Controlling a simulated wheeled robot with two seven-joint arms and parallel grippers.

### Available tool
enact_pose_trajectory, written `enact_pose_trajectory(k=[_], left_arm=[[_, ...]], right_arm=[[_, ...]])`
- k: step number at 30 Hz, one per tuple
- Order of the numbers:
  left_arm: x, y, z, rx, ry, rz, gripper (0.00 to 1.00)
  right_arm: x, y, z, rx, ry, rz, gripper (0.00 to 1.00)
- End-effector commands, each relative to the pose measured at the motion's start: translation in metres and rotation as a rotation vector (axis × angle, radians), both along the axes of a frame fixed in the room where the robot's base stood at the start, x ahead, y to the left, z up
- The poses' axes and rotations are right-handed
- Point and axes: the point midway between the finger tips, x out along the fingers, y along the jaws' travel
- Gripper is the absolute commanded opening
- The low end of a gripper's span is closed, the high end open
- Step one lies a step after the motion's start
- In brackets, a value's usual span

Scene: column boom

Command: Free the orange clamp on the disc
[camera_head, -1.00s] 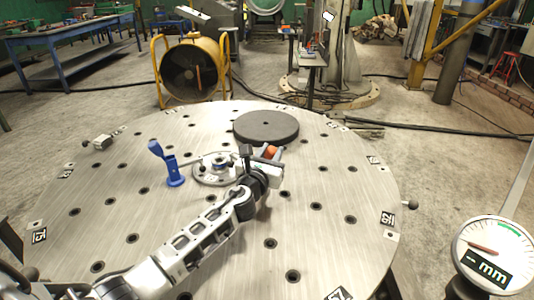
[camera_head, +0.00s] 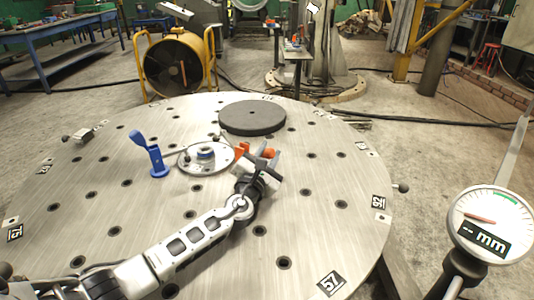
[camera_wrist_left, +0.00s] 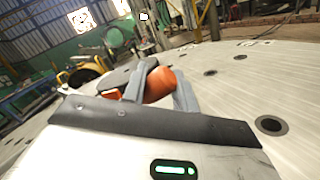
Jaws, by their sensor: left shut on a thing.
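The round metal disc (camera_head: 187,160) lies on the large steel table, with a raised hub (camera_head: 205,152) at its middle. The orange clamp (camera_head: 241,150) shows at the disc's right edge, partly hidden by my gripper. My left gripper (camera_head: 264,160) is shut on an orange part of it, right of the disc. In the left wrist view a rounded orange piece (camera_wrist_left: 159,86) sits between the two grey fingers. I cannot tell whether the clamp still presses on the disc. My right gripper is not in view.
A blue clamp (camera_head: 154,160) stands upright left of the disc. A dark round plate (camera_head: 252,117) lies behind it. A dial gauge (camera_head: 492,225) stands at the right. The steel table (camera_head: 330,230) has several holes and is clear at front right.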

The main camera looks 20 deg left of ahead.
Motion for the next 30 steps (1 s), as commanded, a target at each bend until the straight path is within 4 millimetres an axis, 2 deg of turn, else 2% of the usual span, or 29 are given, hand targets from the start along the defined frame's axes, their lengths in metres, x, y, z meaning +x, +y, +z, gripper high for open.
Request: enact_pose_trajectory(k=[11,12,13,14,23,26,30], left_arm=[[-0.001,-0.001,-0.003,0.010,0.005,-0.003,0.00],[-0.001,-0.001,-0.003,0.010,0.005,-0.003,0.36],[-0.001,-0.001,-0.003,0.010,0.005,-0.003,0.45],[-0.001,-0.001,-0.003,0.010,0.005,-0.003,0.48],[-0.002,-0.001,-0.002,0.010,0.002,-0.001,0.48],[-0.011,-0.001,-0.003,0.010,0.005,-0.001,0.48],[-0.036,-0.003,-0.007,0.010,0.006,-0.002,0.48]], right_arm=[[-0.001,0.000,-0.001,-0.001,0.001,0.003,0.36],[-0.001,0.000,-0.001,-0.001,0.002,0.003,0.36],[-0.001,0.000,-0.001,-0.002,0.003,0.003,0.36],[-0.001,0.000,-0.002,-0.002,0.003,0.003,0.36],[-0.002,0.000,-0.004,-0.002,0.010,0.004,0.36],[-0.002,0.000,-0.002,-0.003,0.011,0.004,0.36],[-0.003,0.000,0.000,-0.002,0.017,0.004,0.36]])
